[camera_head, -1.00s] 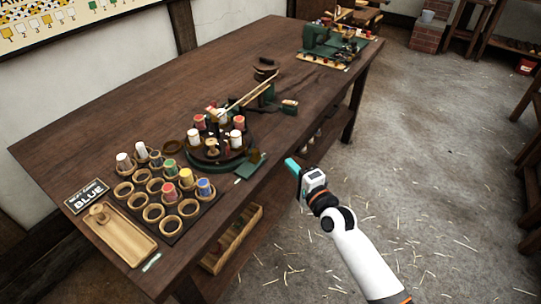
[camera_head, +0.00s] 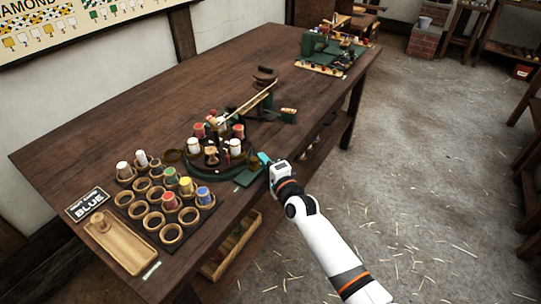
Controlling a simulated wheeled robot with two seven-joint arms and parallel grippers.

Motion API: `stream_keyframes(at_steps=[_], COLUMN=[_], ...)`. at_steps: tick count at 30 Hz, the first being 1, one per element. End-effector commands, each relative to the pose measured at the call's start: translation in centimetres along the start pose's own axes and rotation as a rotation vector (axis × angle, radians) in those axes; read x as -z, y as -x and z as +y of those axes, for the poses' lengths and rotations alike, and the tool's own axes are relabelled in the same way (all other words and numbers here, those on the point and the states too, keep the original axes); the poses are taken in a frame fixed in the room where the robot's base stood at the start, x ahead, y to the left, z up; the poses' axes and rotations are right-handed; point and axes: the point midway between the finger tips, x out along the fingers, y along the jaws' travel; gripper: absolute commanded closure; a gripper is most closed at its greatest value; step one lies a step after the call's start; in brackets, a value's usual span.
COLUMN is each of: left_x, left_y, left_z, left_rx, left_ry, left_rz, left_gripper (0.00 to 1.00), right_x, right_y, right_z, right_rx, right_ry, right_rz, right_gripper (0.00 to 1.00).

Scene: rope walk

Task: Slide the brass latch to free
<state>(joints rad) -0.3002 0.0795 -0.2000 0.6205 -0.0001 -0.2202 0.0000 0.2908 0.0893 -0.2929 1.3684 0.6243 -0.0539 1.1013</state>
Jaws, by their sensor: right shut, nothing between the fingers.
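A round dark green braiding machine (camera_head: 213,168) with red and white bobbins stands near the table's front edge. A small green plate (camera_head: 247,177) sits at its right front side, at the edge. The brass latch is too small or too hidden for me to make out. My right gripper (camera_head: 264,159) has teal fingertips and is shut and empty. It is just right of the machine, by the green plate; I cannot tell whether it touches anything. My left gripper is not in view.
A rack of rings (camera_head: 155,200) holds several coloured spools at the left front. A wooden tray (camera_head: 130,250) and a "BLUE" sign (camera_head: 88,204) lie beside it. Another green machine (camera_head: 325,48) stands at the far end. The table's back left is clear.

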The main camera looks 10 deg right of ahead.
Motion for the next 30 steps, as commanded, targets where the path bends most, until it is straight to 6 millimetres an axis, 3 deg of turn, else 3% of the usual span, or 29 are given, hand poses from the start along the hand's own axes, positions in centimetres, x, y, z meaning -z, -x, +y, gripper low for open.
stream_keyframes(at_steps=[11, 20, 30], left_x=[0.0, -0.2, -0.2], left_y=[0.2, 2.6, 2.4], left_z=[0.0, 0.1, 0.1], left_rx=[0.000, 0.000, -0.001], left_ry=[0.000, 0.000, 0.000], left_rz=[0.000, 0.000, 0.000], left_gripper=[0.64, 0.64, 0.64], right_x=[0.3, 4.0, 4.3], right_y=[0.1, 2.1, 2.2], right_z=[0.0, 0.3, 0.0], right_rx=[0.001, 0.003, 0.001], right_ry=[-0.001, -0.004, 0.000], right_rz=[0.000, 0.002, 0.002], right_gripper=[1.00, 1.00, 1.00])
